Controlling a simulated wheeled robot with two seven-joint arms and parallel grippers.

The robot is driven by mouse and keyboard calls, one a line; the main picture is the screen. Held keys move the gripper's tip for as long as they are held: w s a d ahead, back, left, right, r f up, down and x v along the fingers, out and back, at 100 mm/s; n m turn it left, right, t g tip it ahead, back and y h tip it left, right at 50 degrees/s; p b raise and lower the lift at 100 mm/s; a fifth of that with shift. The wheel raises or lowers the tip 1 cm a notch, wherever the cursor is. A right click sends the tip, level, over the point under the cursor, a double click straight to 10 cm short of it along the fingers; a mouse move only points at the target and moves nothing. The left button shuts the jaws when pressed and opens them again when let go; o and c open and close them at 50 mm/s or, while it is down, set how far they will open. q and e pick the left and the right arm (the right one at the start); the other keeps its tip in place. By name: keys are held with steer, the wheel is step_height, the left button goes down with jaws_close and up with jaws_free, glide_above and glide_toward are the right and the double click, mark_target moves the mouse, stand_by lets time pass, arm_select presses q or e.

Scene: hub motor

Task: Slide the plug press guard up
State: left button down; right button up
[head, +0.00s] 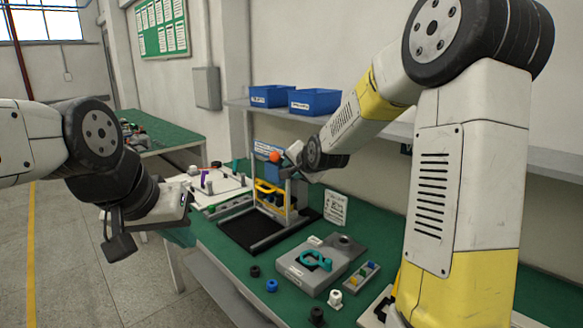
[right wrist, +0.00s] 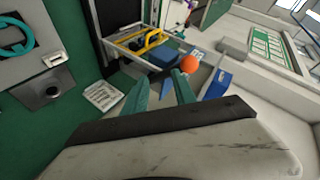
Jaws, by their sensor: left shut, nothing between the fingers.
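The plug press (head: 283,222) stands on the green bench, with upright posts and a dark base plate. Its yellow guard (head: 270,197) sits between the posts, below an orange ball (head: 275,157). The guard also shows in the right wrist view (right wrist: 152,42), beyond the fingertips. My right gripper (right wrist: 161,78) has its two teal fingers apart with nothing between them. It is near the top of the press, apart from the guard; in the head view its fingers are largely hidden. My left gripper (head: 180,238) is shut and empty, at the bench's left edge, away from the press.
A grey fixture (head: 305,272) with a teal ring lies in front of the press. Small blue, black and white parts lie around it, beside a tray (head: 362,276) of coloured pieces. A white sign (head: 335,207) stands right of the press. Blue bins (head: 314,102) sit on the shelf behind.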

steer(key=shift+s+d+r+n+g, duration=0.15)
steer(key=shift+s+r, duration=0.1)
steer(key=shift+s, duration=0.25)
steer(key=shift+s+d+r+n+g, duration=0.1)
steer(key=shift+s+d+r+n, duration=0.15)
steer(key=shift+s, duration=0.2)
steer(key=shift+s+d+r+n+g, duration=0.1)
steer(key=shift+s+r, duration=0.15)
steer(key=shift+s, duration=0.25)
